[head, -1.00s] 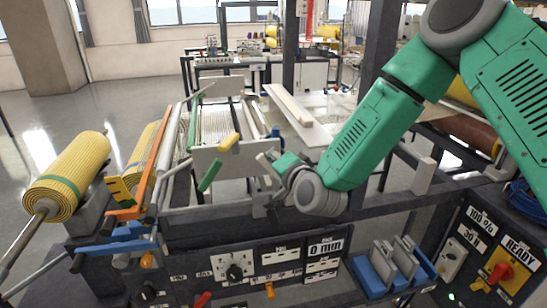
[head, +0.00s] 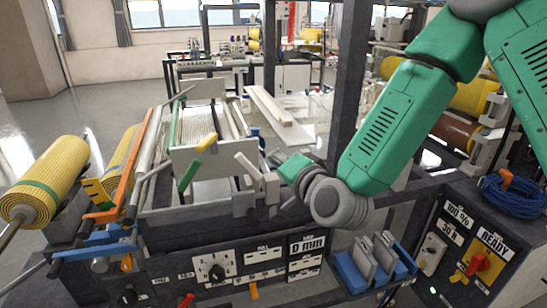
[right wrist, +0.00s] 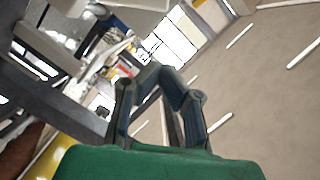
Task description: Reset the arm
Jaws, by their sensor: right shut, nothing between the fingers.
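My right arm (head: 380,130) comes in from the upper right in the head view, green with grey joints. Its wrist (head: 297,170) is bent and hangs over the back edge of the machine's front panel. In the right wrist view my right gripper (right wrist: 168,76) has its dark fingers together with nothing between them. They point up toward the ceiling lights. In the head view the fingers are too small and blurred to make out. My left gripper is not in view.
A lamination machine with a control panel (head: 217,270) fills the foreground. A blue rack (head: 352,275) with grey plates is below my wrist. A dark post (head: 347,80) stands behind my arm. A blue cable coil (head: 512,197) lies at right.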

